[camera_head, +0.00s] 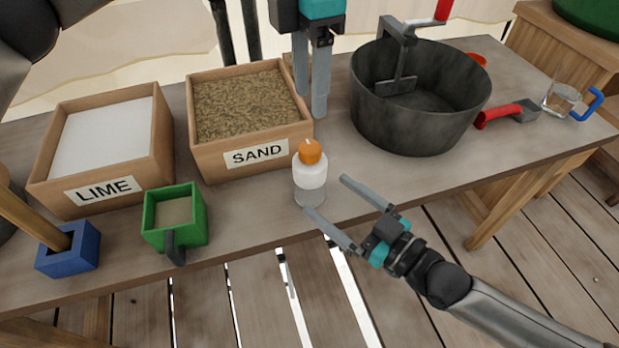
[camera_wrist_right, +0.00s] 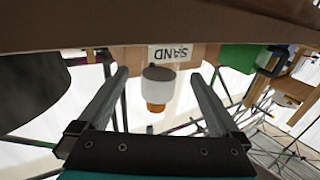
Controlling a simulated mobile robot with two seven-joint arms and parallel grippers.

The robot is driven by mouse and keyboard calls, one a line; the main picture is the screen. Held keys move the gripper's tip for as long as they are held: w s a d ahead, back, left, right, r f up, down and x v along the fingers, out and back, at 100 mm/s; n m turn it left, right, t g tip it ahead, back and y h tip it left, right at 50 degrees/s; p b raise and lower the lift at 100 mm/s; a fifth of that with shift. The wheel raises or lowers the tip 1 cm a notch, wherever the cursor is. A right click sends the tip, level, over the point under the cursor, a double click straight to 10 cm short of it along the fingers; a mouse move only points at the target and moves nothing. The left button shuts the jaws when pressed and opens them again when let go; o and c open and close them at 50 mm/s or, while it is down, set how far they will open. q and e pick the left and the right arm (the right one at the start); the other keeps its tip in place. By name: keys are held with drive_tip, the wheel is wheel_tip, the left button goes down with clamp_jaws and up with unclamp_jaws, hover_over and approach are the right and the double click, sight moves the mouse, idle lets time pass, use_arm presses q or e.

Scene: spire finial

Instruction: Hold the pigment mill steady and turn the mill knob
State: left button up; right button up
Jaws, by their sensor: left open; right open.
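The pigment mill (camera_head: 310,177) stands upright near the table's front edge, with a white band over a grey lower part. Its orange mill knob (camera_head: 310,151) is on top. My right gripper (camera_head: 323,194) is open and comes in from the front right, its fingertips close to the mill. In the right wrist view the mill (camera_wrist_right: 158,88) shows upside down between the open fingers (camera_wrist_right: 160,88), with no clear contact. My left gripper (camera_head: 312,105) is open and points down, beyond the mill and beside the sand box. It holds nothing.
The sand box (camera_head: 202,160) and lime box (camera_head: 152,180) stand left on the table. A green scoop (camera_head: 188,241) and blue block (camera_head: 84,262) are in front of them.

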sight(309, 181)
drive_tip(key=x, duration=0.6)
drive_tip(key=shift+w+a, duration=0.1)
drive_tip(key=shift+a, duration=0.1)
drive_tip(key=shift+c, duration=0.4)
